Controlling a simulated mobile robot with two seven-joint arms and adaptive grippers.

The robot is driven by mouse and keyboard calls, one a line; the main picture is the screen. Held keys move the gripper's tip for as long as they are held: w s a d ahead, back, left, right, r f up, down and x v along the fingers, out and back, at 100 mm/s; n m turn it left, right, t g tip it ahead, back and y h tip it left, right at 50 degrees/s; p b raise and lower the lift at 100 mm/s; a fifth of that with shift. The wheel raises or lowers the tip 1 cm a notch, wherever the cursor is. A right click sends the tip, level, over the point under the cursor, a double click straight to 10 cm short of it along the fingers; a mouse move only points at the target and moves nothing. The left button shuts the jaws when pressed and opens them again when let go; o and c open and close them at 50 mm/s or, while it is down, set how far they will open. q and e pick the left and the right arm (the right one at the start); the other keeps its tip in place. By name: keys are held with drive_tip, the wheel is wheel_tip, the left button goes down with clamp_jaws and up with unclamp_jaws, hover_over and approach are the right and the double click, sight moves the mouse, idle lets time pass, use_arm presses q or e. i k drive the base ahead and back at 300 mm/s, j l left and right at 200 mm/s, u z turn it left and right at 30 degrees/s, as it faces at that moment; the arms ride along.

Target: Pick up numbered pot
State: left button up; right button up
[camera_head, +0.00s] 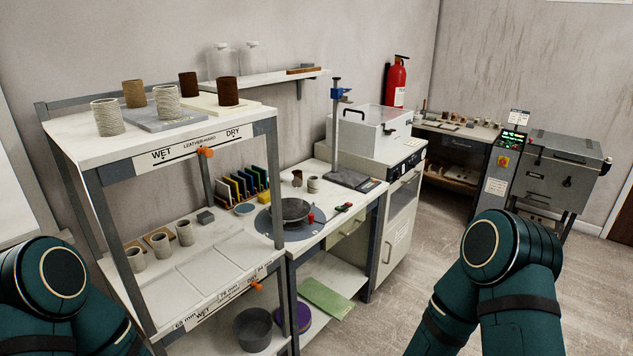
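Several pots stand on the top shelf of the rack. They include a pale ribbed pot (107,117) at the front left, a pale pot (167,101) in the middle, a tan pot (134,93), a dark brown pot (188,84) and another dark brown pot (228,91) at the right. Smaller grey pots (185,232) stand on the lower shelf at the left. I cannot make out a number on any pot. Teal links of both my arms show at the bottom left and bottom right. Neither gripper is in the picture.
The rack's top shelf (75,146) has a WET to DRY label and an orange slider (205,152). A workbench (330,215) with a turntable (295,209) adjoins it. A white cabinet (398,220) and a kiln (566,165) stand farther back. Open floor lies at the right.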

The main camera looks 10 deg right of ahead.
sight(313, 181)
drive_tip(key=i+l, duration=0.5)
drive_tip(key=i+l+u, duration=0.15)
drive_tip(key=i+l, duration=0.3)
drive_tip(key=l, duration=0.15)
drive_tip(key=i+l, duration=0.45)
drive_tip(key=l, duration=0.2)
